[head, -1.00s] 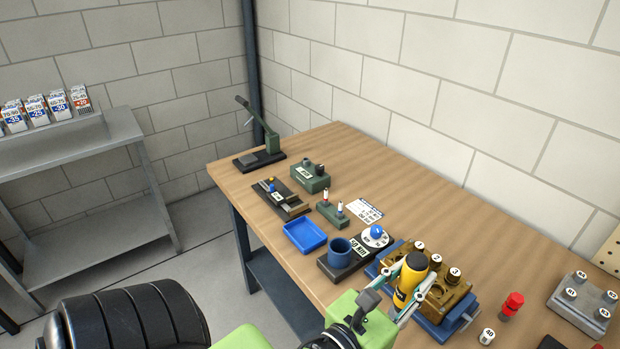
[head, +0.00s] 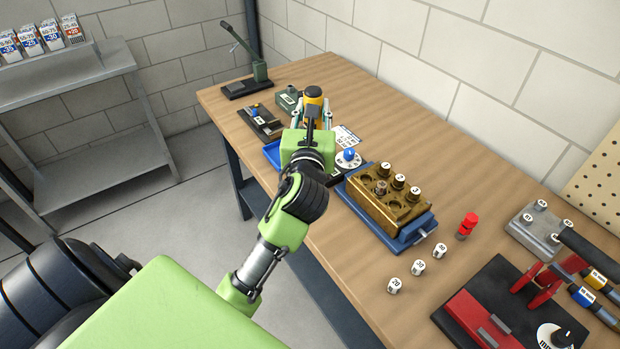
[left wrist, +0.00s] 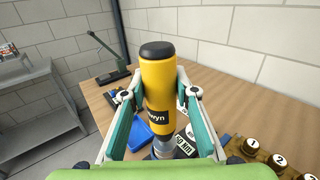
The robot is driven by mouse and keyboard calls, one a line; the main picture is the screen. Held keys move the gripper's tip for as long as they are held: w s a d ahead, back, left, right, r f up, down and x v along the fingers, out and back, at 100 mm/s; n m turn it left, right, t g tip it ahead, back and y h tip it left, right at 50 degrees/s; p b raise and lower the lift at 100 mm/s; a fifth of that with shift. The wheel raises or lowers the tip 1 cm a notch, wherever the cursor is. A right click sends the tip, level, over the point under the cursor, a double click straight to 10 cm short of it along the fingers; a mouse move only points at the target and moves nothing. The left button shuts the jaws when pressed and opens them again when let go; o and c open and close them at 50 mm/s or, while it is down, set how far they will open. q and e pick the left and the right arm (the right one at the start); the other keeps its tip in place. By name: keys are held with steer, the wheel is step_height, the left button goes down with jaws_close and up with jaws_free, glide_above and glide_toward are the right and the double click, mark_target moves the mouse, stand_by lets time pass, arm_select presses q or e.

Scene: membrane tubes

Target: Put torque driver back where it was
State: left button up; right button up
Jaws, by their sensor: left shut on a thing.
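The torque driver (head: 313,97) is yellow with a black cap. It stands roughly upright between the fingers of my left gripper (head: 312,115), which is shut on it. In the left wrist view the driver (left wrist: 158,80) fills the middle, with a gripper finger on each side. Below it in that view is a dark block with a white label (left wrist: 184,146). The blue cup on that block is mostly hidden by my gripper and the driver, and I cannot tell whether the driver's lower end touches it. My right gripper is not in view.
A blue tray (head: 271,153) and a white dial with a blue knob (head: 349,158) flank my gripper. A brass block (head: 372,208) on a blue base holds numbered caps. Small numbered pieces, a red bottle (head: 467,226) and a red-black fixture (head: 490,305) stand toward the right. The back strip of bench is clear.

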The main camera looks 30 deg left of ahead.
arm_select(q)
steer(key=shift+w+a+r+n+y, duration=0.3)
steer(key=shift+w+a+r, duration=0.15)
steer(key=shift+w+a, duration=0.2)
steer(key=shift+w+g, duration=0.2)
steer(key=shift+g, duration=0.1)
step_height(320, 180, down, 10)
steer(key=b, duration=0.1)
steer(key=shift+a+r+b, duration=0.2)
steer(key=shift+b, duration=0.15)
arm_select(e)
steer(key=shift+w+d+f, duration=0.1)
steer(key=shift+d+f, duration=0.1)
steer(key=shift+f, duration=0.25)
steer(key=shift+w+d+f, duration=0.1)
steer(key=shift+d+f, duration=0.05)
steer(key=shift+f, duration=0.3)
arm_select(q)
steer(key=shift+w+f, duration=0.1)
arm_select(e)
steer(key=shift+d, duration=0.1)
arm_select(q)
steer(key=o, duration=0.9)
steer(key=shift+f, duration=0.15)
steer(key=o, duration=0.3)
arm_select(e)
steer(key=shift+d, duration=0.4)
